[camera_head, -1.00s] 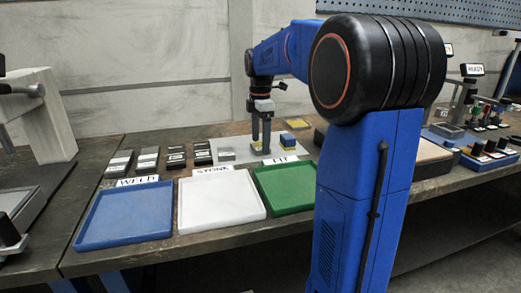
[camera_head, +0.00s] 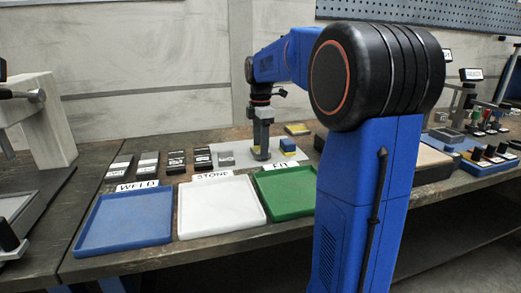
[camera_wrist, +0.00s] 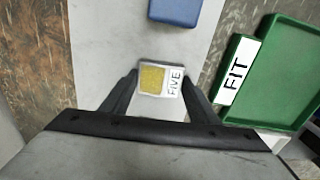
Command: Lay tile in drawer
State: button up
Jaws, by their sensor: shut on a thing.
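In the wrist view, a small white tile (camera_wrist: 160,79) with a yellow square and the label "FIVE" lies between the fingertips of my gripper (camera_wrist: 158,92). The gripper is shut on it. In the head view my gripper (camera_head: 261,154) points straight down at the grey mat (camera_head: 228,144), its fingertips at or close to the mat. The tile is mostly hidden there. I cannot tell whether the tile touches the mat. I make out no drawer in either view.
A blue block (camera_head: 288,144) sits just right of my gripper, with a yellow tile (camera_head: 297,129) behind. Blue WELD (camera_head: 122,222), white STONE (camera_head: 220,205) and green FIT (camera_head: 287,192) trays line the front. Several dark and grey tiles lie at left. Labelled fixtures stand at far right.

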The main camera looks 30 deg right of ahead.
notch_tip(320, 180, up, 10)
jog(key=shift+f, duration=0.25)
jog(key=shift+d, duration=0.15)
